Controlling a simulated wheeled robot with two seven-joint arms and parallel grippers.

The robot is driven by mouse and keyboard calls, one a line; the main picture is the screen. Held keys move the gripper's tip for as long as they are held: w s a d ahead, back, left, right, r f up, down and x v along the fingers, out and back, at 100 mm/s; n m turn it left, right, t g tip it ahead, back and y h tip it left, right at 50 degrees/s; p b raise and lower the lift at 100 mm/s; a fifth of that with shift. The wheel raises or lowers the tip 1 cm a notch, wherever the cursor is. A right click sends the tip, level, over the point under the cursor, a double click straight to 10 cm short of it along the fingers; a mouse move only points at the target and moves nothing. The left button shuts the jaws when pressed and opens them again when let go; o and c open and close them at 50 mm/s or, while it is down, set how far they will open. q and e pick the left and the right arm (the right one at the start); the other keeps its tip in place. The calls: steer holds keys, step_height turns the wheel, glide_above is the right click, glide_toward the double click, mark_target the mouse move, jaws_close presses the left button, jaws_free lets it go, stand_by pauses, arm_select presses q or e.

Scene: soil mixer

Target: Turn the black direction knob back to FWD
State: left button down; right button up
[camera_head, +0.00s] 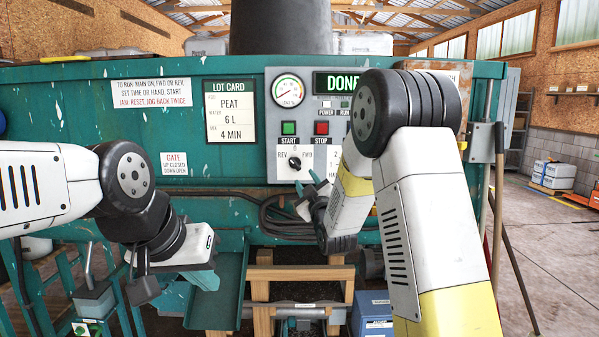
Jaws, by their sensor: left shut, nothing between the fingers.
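The black direction knob (294,162) is on the grey control panel (271,122), below the START button, with REV to its left, 0 above and FWD to its right. It is too small for me to tell which mark it points to. My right gripper (308,184) is just below and right of the knob, apart from it. My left gripper (140,266) is low at the left, far from the panel, shut and empty. My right arm hides the right part of the panel.
The display (335,83) reads "DONE", its end hidden. The green START button (289,128) and red STOP button (320,128) are above the knob. A lot card (230,110) is left of the panel. Black cables (275,215) hang below, above a wooden frame (262,290).

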mark_target(296, 167)
steer(key=shift+n+t, duration=0.3)
steer(key=shift+t, duration=0.1)
steer(key=x, duration=0.5)
steer(key=a+x, duration=0.1)
steer(key=x, duration=0.1)
steer(key=shift+w+a, duration=0.1)
steer(key=shift+w, duration=0.1)
jaws_close()
